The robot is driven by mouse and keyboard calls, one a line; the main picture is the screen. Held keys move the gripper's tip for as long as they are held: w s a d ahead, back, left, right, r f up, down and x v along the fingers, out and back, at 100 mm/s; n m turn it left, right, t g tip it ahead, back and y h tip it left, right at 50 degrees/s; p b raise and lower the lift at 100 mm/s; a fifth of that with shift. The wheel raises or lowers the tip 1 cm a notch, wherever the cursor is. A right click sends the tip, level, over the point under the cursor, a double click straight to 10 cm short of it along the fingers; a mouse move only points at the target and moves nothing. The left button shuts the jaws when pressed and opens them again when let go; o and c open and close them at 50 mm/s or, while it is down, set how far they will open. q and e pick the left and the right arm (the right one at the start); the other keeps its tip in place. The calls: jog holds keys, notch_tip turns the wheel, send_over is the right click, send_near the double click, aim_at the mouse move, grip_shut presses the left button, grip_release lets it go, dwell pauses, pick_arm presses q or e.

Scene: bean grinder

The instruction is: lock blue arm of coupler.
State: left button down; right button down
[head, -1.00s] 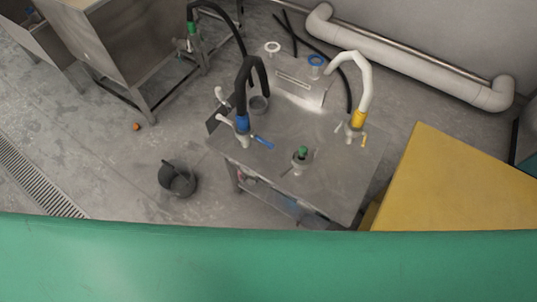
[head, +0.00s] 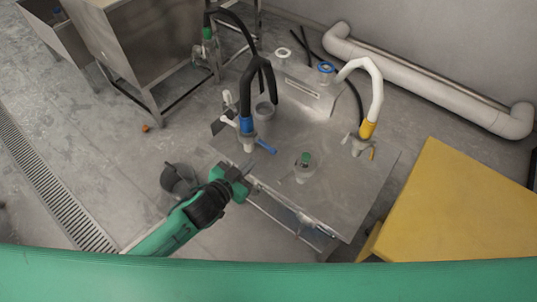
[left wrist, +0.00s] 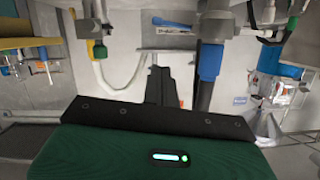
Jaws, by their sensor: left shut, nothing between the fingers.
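The coupler has a blue collar (head: 247,125) under a black hose, at the table's left corner. Its blue arm (head: 266,146) sticks out to the lower right, and a white arm (head: 228,121) sticks out to the left. My left gripper (head: 246,171) is shut and empty, below the coupler and apart from the blue arm. The left wrist view is upside down. There my fingers (left wrist: 165,86) point towards the scene, the blue collar (left wrist: 211,62) is to their right, and what looks like the blue arm (left wrist: 171,22) is above them. My right gripper is not in view.
The metal table (head: 335,185) carries a green-topped fitting (head: 304,160) and a second coupler with a yellow collar (head: 367,129) and white hose. A dark bucket (head: 178,179) stands on the floor beside my left arm. A yellow box (head: 445,210) stands at right.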

aim_at(267, 147)
pick_arm(q)
jog(key=f+x, duration=0.1)
jog(key=x, duration=0.9)
jog(key=shift+d+f, duration=0.25)
jog(key=shift+f, duration=0.25)
jog(key=shift+s+f+m, duration=0.15)
jog(key=shift+m, duration=0.15)
